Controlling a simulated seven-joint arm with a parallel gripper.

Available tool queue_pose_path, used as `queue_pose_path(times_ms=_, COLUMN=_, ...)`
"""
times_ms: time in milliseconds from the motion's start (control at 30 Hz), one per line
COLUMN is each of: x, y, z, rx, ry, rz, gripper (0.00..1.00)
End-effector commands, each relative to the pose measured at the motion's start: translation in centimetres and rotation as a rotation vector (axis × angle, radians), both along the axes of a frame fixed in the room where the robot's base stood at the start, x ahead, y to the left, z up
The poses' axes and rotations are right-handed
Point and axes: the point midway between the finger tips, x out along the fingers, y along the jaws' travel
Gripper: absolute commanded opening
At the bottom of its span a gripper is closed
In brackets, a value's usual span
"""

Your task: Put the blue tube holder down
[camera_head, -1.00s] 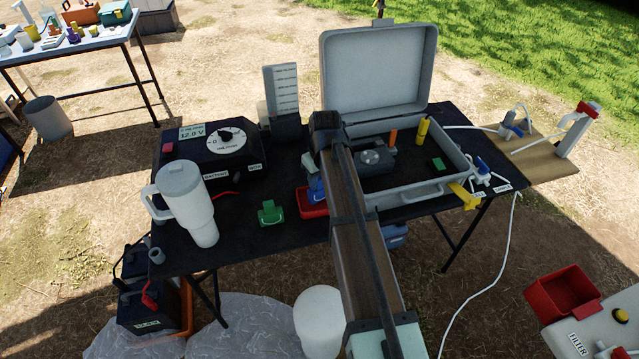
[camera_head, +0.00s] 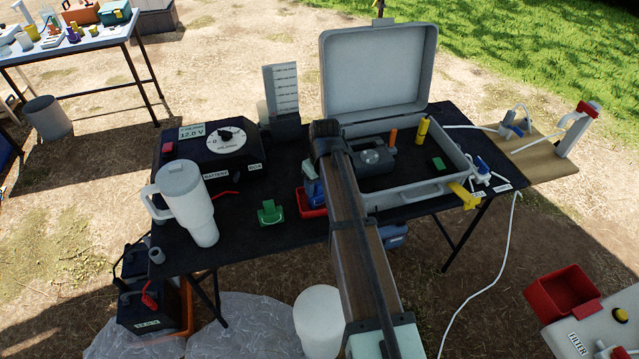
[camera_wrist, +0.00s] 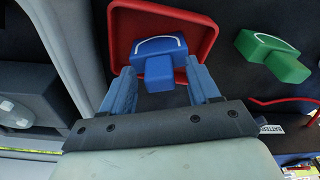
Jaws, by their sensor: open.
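The blue tube holder (camera_wrist: 159,58) lies in the shallow red tray (camera_wrist: 117,32), seen from above in the wrist view. My gripper (camera_wrist: 161,70) is open, with one blue finger on each side of the holder's lower block. Slim gaps seem to show between the fingers and the block; whether either finger touches it is unclear. In the head view the red tray (camera_head: 318,211) shows left of my arm, on the black table. My arm hides part of the tray, and I cannot clearly separate the holder from my blue fingers there.
A green holder (camera_head: 270,213) stands left of the tray, with bare tabletop (camera_head: 255,235) around it. The open grey case (camera_head: 455,155) is close on the right. The black battery box (camera_head: 215,150) and white tumbler (camera_head: 187,200) stand further left.

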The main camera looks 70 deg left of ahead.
Motion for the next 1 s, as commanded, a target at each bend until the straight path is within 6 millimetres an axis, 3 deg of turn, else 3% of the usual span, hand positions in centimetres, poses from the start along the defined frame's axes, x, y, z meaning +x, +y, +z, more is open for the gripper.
queue_pose_path(times_ms=267, x=0.0, y=-0.1, z=1.1, rx=0.001, ry=-0.001, rz=0.0, gripper=0.61)
queue_pose_path(times_ms=733, x=0.3, y=-1.0, z=8.9, rx=0.002, ry=0.0, rz=0.0, gripper=0.61)
queue_pose_path(times_ms=1000, x=0.4, y=-1.3, z=11.7, rx=0.001, ry=-0.001, rz=0.0, gripper=0.61)
